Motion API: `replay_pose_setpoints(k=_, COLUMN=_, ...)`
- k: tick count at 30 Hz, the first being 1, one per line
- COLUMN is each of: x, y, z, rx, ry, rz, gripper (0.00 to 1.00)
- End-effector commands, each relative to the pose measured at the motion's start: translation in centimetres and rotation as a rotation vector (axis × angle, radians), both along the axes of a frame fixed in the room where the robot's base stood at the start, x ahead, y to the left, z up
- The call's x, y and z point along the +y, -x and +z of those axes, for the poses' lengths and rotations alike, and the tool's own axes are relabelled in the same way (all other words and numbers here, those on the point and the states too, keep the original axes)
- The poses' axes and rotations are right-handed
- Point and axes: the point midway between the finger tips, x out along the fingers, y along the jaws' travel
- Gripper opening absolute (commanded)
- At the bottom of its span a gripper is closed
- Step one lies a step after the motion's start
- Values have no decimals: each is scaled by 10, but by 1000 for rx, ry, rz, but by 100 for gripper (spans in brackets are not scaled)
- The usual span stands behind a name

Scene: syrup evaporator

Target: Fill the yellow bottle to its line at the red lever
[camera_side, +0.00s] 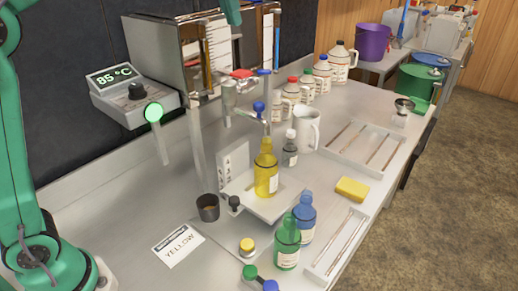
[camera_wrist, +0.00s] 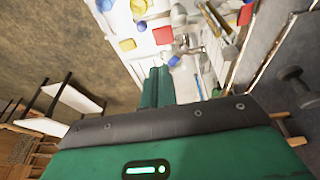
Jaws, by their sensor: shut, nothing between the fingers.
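The yellow bottle (camera_side: 266,180) stands upright on a pale stand under the taps in the side view. Its fill level and line are too small to tell. The red lever (camera_side: 242,73) is on a metal tap above and slightly left of the bottle. A red part that looks like this lever shows in the wrist view (camera_wrist: 162,35). My gripper (camera_side: 231,14) shows only as green tips at the top edge of the side view, above the lever and apart from it. In the wrist view its green fingers (camera_wrist: 156,86) are together and empty.
A green bottle (camera_side: 287,246) and a blue bottle (camera_side: 304,216) stand in front of the stand. The control box (camera_side: 135,92) reads 85 °C. A yellow sponge (camera_side: 352,189) lies at right.

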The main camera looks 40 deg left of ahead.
Motion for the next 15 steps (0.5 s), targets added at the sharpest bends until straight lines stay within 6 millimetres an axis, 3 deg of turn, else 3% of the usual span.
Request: replay_pose_setpoints(k=15, x=0, y=-17, z=-62, rx=1, ry=-2, rz=1, gripper=0)
